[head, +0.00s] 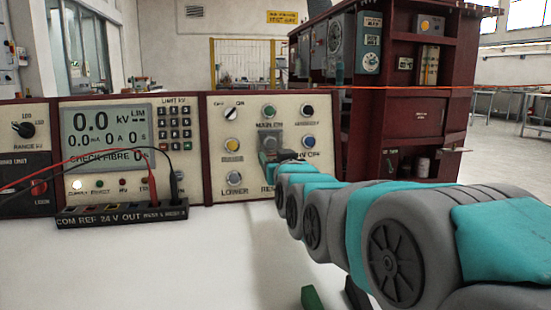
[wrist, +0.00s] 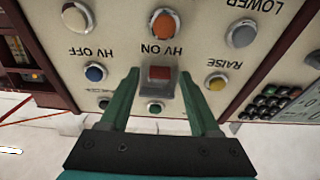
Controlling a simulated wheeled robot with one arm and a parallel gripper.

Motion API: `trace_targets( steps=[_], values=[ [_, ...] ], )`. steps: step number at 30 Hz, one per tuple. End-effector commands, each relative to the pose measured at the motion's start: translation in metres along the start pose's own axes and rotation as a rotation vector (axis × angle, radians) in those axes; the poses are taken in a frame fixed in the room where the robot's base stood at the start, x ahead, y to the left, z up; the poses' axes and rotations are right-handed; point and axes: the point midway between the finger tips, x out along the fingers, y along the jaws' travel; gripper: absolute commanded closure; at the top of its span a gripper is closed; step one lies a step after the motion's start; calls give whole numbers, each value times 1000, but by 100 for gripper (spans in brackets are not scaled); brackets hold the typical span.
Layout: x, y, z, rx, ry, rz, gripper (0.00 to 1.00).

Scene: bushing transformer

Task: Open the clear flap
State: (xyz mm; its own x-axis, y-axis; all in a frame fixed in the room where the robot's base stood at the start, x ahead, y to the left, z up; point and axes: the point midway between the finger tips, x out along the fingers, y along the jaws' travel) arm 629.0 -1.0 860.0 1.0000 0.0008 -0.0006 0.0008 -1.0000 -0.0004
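A clear flap (wrist: 152,93) shows faintly in the wrist view beside the red square button (wrist: 160,73) in its grey frame, near the label HV ON. I cannot tell for certain how far the flap is raised. In the head view the flap (head: 269,138) is a pale grey patch just above my gripper (head: 280,156). In the wrist view my gripper (wrist: 160,76) is open, with one green finger on each side of the button and flap. I cannot tell whether a finger touches them. In the head view my arm hides the red button.
To the left in the head view are a display (head: 108,133), a keypad (head: 174,122) and a terminal strip (head: 120,215) with cables. The white bench is clear in front.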

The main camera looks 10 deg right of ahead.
Motion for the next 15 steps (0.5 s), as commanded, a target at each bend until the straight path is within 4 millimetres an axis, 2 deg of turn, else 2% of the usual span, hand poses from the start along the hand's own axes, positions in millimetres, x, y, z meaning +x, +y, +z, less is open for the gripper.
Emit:
trace_targets(
  steps=[2, 15],
  values=[
    [0, 0, 0, 0, 0, 0, 47],
    [0, 0, 0, 0, 0, 0, 97]
  ],
)
